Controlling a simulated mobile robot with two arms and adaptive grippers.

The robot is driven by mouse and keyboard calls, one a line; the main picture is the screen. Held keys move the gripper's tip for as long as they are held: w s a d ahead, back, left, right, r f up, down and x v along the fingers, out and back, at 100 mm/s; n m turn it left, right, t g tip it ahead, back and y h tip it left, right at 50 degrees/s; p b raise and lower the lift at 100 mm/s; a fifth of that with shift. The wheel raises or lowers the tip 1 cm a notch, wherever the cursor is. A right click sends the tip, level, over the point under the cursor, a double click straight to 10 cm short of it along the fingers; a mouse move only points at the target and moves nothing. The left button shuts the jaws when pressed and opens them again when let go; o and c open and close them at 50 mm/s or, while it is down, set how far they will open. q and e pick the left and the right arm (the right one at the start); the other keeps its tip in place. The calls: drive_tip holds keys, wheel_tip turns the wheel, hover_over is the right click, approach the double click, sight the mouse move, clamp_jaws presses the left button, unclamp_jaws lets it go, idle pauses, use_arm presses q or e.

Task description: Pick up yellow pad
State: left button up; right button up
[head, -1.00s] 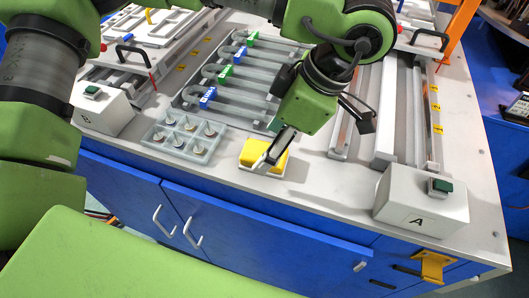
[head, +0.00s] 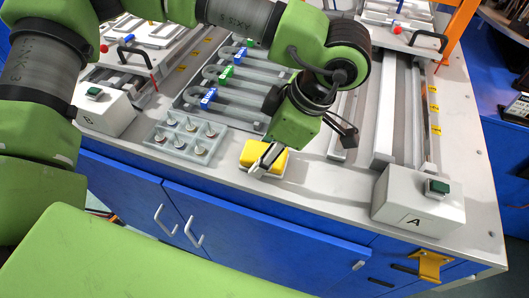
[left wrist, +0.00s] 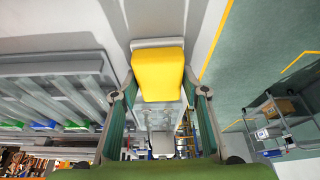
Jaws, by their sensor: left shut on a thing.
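The yellow pad (head: 253,152) is at its shallow white tray (head: 277,173) near the table's front edge. My left gripper (head: 268,158) comes down over the pad from above and is shut on it. In the left wrist view the pad (left wrist: 158,75) sits between the two fingers of my left gripper (left wrist: 158,92), one on each side. Whether the pad is clear of the tray bottom cannot be told. My right gripper is not in view.
A grey holder (head: 185,139) with several small pointed pieces stands left of the pad. Behind it is a rack (head: 232,107) of grey U-shaped pieces with blue and green tags. White control box A (head: 418,205) stands to the right, box B (head: 103,112) to the left.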

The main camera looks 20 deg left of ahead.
sight(259, 151)
use_arm(q)
drive_tip(key=shift+w+r, duration=0.1)
drive_tip(key=shift+r, duration=0.35)
wheel_tip(259, 151, up, 2)
drive_tip(key=shift+d+r, duration=0.1)
drive_tip(key=shift+r, duration=0.1)
drive_tip(key=s+d+r+b, duration=0.3)
drive_tip(key=d+r, duration=0.6)
drive_tip(key=d, duration=0.4)
drive_tip(key=shift+s+d+r, duration=0.2)
drive_tip(key=shift+s+r, duration=0.15)
drive_tip(key=shift+s, duration=0.1)
drive_tip(key=shift+o, duration=0.8)
drive_tip(key=shift+w+a, duration=0.1)
